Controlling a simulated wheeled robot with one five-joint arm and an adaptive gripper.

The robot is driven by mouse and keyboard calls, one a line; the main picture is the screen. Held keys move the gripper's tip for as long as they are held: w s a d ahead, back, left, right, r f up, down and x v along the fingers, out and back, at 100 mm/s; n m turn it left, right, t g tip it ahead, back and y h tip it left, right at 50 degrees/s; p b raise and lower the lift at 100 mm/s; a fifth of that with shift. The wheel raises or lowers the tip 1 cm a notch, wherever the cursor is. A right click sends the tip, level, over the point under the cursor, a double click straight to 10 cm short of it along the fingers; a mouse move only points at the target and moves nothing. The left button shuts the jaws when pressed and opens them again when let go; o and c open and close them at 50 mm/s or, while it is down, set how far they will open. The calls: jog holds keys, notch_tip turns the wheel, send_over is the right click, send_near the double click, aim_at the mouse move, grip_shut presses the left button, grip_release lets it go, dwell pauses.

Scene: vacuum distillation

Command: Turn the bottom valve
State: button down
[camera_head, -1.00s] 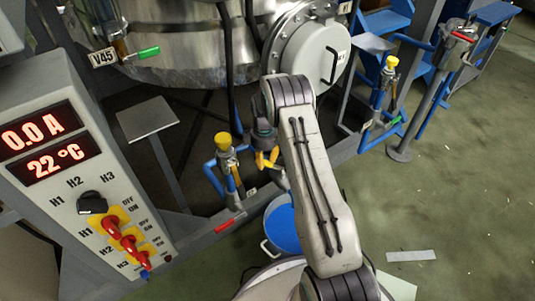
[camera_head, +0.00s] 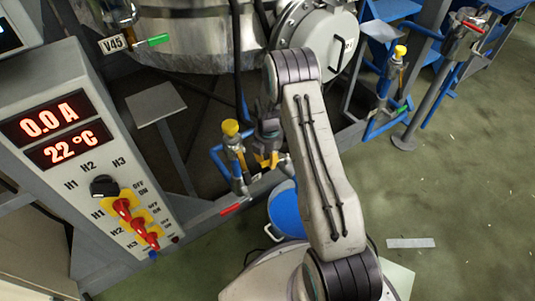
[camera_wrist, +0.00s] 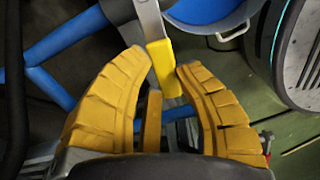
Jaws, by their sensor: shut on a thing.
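A yellow-ended metal lever (camera_wrist: 165,66), which looks like the handle of the bottom valve, lies between my gripper's ridged yellow fingers in the wrist view. My gripper (camera_wrist: 163,62) is shut on this yellow end. The metal part of the lever runs up out of the picture, and the valve body is not clear there. In the head view my gripper (camera_head: 266,160) is low, just right of a blue pipe with a yellow-topped fitting (camera_head: 231,129). The lever cannot be made out there.
A blue bucket (camera_head: 287,212) stands on the floor beside my arm. A control panel (camera_head: 85,160) with red knobs stands at left. The V45 valve's green handle (camera_head: 158,40) is on the steel vessel above.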

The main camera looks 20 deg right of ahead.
jog(key=shift+s+f+n, duration=0.1)
jog(key=shift+s+n, duration=0.5)
jog(key=shift+n, duration=0.2)
jog(key=shift+s, duration=0.1)
jog(key=c, duration=0.8)
grip_release()
jog(key=shift+c, duration=0.2)
notch_tip(320, 180, up, 12)
